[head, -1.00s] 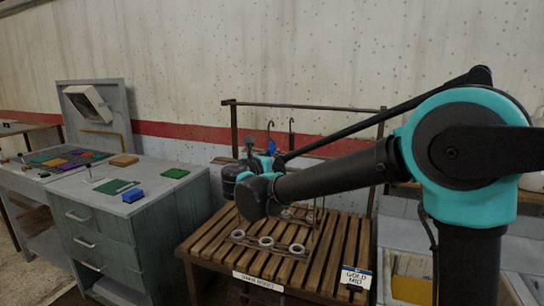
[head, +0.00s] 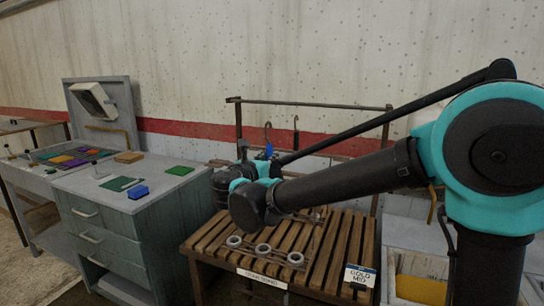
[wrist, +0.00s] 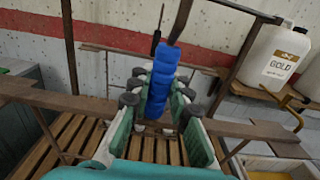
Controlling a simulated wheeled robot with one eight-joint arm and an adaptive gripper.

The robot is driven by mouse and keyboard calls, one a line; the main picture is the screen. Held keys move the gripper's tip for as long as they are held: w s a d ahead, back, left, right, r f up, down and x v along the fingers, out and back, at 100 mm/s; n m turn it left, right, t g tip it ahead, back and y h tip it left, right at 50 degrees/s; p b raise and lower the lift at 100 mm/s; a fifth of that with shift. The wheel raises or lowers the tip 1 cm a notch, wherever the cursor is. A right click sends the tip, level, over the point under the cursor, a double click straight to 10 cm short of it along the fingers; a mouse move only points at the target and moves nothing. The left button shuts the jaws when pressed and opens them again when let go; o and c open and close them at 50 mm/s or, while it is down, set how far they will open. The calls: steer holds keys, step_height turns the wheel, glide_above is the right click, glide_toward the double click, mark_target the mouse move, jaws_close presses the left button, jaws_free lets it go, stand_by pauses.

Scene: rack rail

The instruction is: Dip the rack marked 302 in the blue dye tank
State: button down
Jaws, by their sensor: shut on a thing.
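My gripper (wrist: 158,105) is shut on a blue ribbed handle (wrist: 160,80) that stands up between its fingers; a bit of blue also shows above the gripper in the head view (head: 268,151). A rack with pale rings (head: 263,248) shows below, over the slatted bench (head: 325,250). Rusty bars (wrist: 55,97) extend either side of my gripper. The handle appears to belong to this rack, but their join is hidden. I cannot read the number 302 on it, nor tell whether it touches the slats. No blue dye tank is identifiable.
A placard reading GOLD MID (head: 360,276) is on the bench's front right. Right of it is a basin with yellow contents (head: 420,290). A GOLD jug (wrist: 278,58) stands behind. A rail with hooks (head: 310,104) crosses the back. A grey cabinet (head: 110,225) stands left.

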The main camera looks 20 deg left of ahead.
steer(key=s, duration=0.3)
steer(key=shift+a, duration=0.1)
stand_by(0.3)
steer(key=c, duration=2.1)
jaws_free()
steer(key=shift+c, duration=0.2)
jaws_close()
